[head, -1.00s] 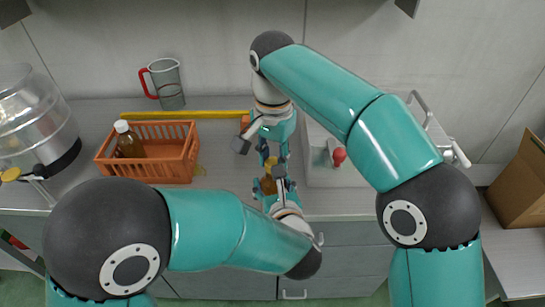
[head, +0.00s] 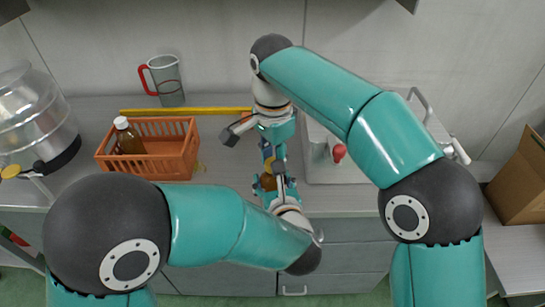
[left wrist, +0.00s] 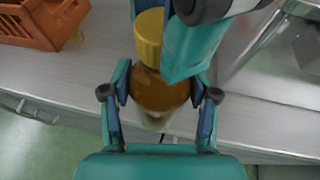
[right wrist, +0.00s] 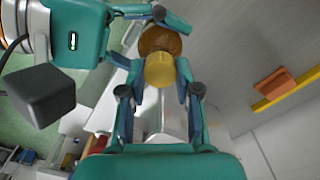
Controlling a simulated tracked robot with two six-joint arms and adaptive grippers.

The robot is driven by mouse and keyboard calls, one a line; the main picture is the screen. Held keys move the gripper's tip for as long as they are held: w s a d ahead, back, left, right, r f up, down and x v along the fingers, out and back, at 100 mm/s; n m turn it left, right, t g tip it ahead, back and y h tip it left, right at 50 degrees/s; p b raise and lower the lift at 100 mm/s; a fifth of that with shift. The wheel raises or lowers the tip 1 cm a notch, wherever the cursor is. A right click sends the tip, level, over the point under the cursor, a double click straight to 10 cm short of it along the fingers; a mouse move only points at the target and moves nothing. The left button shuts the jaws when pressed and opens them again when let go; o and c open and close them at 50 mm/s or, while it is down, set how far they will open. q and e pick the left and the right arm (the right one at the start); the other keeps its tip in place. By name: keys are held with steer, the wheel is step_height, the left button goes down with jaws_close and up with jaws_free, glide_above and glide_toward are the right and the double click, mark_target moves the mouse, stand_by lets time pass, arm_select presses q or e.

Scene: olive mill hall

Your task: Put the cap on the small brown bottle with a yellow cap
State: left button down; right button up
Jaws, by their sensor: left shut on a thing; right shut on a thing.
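The small brown bottle (head: 268,182) is between the fingers of my left gripper (head: 277,184), which is shut on it; the bottle also shows in the left wrist view (left wrist: 160,92). The yellow cap (left wrist: 149,37) is in line with the bottle's top. My right gripper (head: 268,152) is shut on the cap from the opposite side, and the cap shows between its fingers in the right wrist view (right wrist: 159,70). Cap and bottle look very close, but I cannot tell whether they touch or the threads engage. The bottle neck is hidden.
An orange basket (head: 178,165) holding a white-capped bottle (head: 128,137) stands left of the grippers. A yellow bar (head: 185,112) lies behind it, with a grey red-handled jug (head: 165,80) farther back.

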steer(key=m, duration=0.4)
steer(key=shift+m, duration=0.3)
steer(key=m, duration=0.4)
steer(key=shift+m, duration=0.3)
steer(key=m, duration=0.7)
steer(key=o, duration=0.7)
steer(key=shift+o, duration=0.2)
